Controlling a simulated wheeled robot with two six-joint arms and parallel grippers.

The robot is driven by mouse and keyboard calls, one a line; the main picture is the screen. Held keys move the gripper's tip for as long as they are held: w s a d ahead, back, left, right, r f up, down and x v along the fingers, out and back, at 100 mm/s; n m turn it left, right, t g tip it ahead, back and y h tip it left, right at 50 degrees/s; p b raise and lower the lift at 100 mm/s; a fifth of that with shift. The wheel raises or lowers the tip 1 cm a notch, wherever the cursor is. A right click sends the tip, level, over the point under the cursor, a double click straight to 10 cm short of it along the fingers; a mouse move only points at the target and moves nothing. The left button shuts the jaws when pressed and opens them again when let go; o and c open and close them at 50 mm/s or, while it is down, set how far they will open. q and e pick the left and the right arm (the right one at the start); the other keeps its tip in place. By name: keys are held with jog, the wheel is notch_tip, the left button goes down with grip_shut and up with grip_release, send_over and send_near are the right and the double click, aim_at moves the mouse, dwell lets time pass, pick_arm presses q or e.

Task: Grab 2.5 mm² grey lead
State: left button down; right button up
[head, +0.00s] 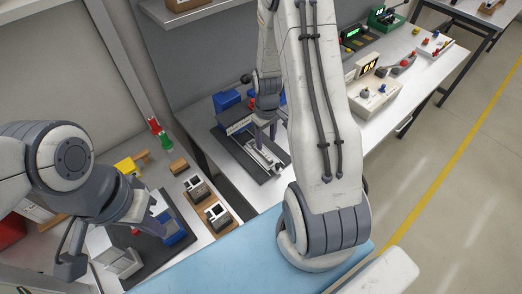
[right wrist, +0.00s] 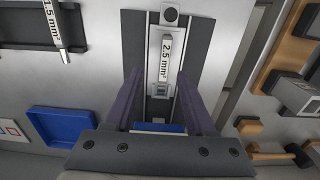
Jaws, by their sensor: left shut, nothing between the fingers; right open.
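The grey lead marked 2.5 mm² (right wrist: 166,58) lies lengthwise along a light rail on a dark board (right wrist: 198,45) in the right wrist view. My right gripper (right wrist: 158,76) is open, with one purple finger on each side of the lead's lower part; whether they touch it cannot be told. In the head view my right gripper (head: 264,130) is over the dark board on the back bench, partly hidden by my arm.
A lead marked 1.5 mm² (right wrist: 54,24) lies on a dark holder at the left of the right wrist view. A blue tray (right wrist: 62,126) is below it. Wooden-handled tools (right wrist: 275,154) lie at the right. A control box (head: 366,97) stands further along the bench.

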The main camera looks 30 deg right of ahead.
aim_at(263, 153)
jog(key=f, duration=0.1)
jog(key=f+p, duration=0.1)
jog(key=f, duration=0.1)
jog(key=a+f+p, duration=0.1)
jog(key=f, duration=0.1)
jog(key=shift+w+d+f, duration=0.1)
jog(key=shift+f, duration=0.3)
grip_shut()
